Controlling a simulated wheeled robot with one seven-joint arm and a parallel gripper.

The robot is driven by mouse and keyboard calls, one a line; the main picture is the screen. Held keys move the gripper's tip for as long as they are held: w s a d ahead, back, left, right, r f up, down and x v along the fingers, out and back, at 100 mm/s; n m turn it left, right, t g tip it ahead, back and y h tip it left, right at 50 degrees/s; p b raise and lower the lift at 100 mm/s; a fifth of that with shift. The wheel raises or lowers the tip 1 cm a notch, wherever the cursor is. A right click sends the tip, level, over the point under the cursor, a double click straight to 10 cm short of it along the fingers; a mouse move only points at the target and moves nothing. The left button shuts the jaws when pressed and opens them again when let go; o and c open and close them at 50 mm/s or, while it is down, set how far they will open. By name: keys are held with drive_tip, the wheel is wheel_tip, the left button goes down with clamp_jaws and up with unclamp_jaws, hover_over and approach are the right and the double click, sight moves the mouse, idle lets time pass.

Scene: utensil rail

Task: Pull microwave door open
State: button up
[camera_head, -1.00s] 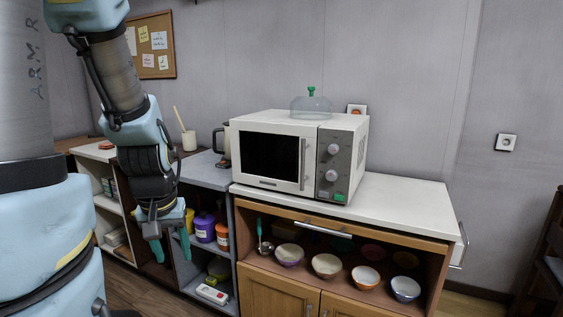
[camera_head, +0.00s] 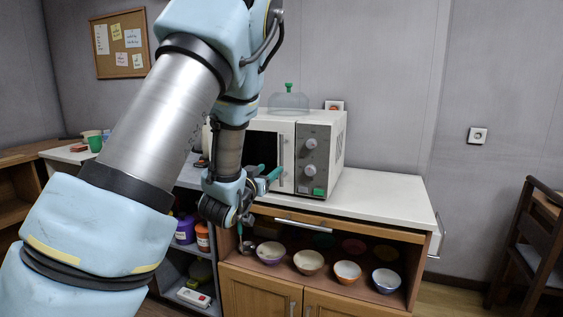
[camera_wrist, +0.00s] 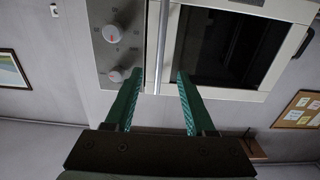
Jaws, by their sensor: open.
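The white microwave (camera_head: 335,140) stands on the white counter, its dark-windowed door shut. Its grey panel has two knobs and a green button. The vertical metal door handle (camera_head: 281,163) is at the right side of the door. My gripper (camera_head: 268,174) is in front of the door, left of the handle in the head view, and hides part of the door. In the wrist view my gripper (camera_wrist: 158,85) has its two green fingers apart and empty. The handle (camera_wrist: 163,45) shows ahead between the fingertip lines, nearer the left finger; contact cannot be told.
A clear dome with a green knob (camera_head: 288,98) sits on top of the microwave. The white counter (camera_head: 385,195) is clear to the right. Several bowls (camera_head: 308,262) stand on the open shelf below, under a drawer-like metal handle (camera_head: 303,223). A chair (camera_head: 530,235) is at the far right.

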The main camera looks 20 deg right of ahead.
sight(281, 160)
drive_tip(key=p+x, duration=0.3)
drive_tip(key=x, duration=0.7)
drive_tip(key=shift+w+d, duration=0.2)
drive_tip(key=shift+w, duration=0.05)
drive_tip(key=shift+c, duration=0.2)
clamp_jaws()
idle(0.9)
